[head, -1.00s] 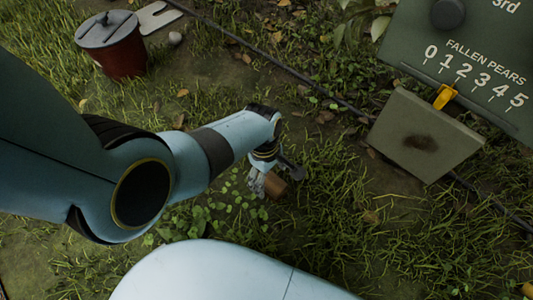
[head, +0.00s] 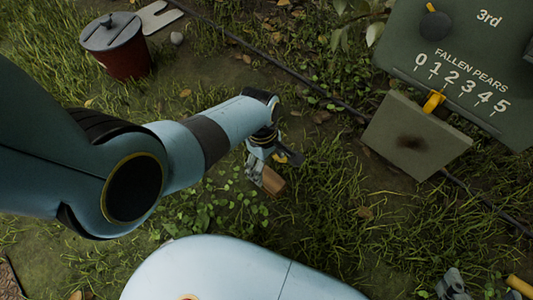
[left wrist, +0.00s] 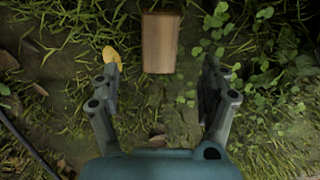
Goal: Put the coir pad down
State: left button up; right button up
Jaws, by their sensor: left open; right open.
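The coir pad appears to be the brown block (left wrist: 161,42) in the left wrist view, which also shows in the head view (head: 272,181). It is at the grass, with its lower part hard to make out. My left gripper (head: 256,174) is open. In the left wrist view its fingers (left wrist: 163,68) stand on either side of the block's near end, with a gap on both sides. My right gripper (head: 452,286) shows at the bottom right of the head view, open and empty, far from the block.
A red bucket with a grey lid (head: 118,46) stands at the upper left. A green board reading "FALLEN PEARS" (head: 470,75) has a yellow pointer (head: 434,101) and a grey-green panel (head: 385,145) below it. A dark hose (head: 330,97) crosses the ground. Grass in the middle is clear.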

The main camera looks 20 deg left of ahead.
pick_arm(q)
jog(key=shift+w+r+p, duration=0.1)
jog(key=shift+r+p, duration=0.25)
jog(key=shift+r, duration=0.35)
jog(key=shift+a+r+p, duration=0.2)
jog(key=shift+r+p, duration=0.35)
jog(key=shift+r, duration=0.25)
pick_arm(e)
jog(key=shift+w+d+r+g, duration=0.2)
jog(key=shift+w+r+g, duration=0.55)
jog(key=shift+g, duration=0.45)
jog(key=shift+w+f, duration=0.1)
pick_arm(q)
jog(key=s+a+r+m+t+y, duration=0.1)
jog(key=s+a+r+m+t, duration=0.45)
jog(key=s+a+m, duration=0.4)
jog(key=s+a+r+m+t, duration=0.1)
jog(key=s+r, duration=0.3)
jog(key=r, duration=0.4)
jog(key=s+a+r+m+t, duration=0.1)
jog(key=s+r+m+t, duration=0.2)
jog(key=r, duration=0.6)
jog(key=shift+s+m, duration=0.35)
jog(key=shift+m, duration=0.5)
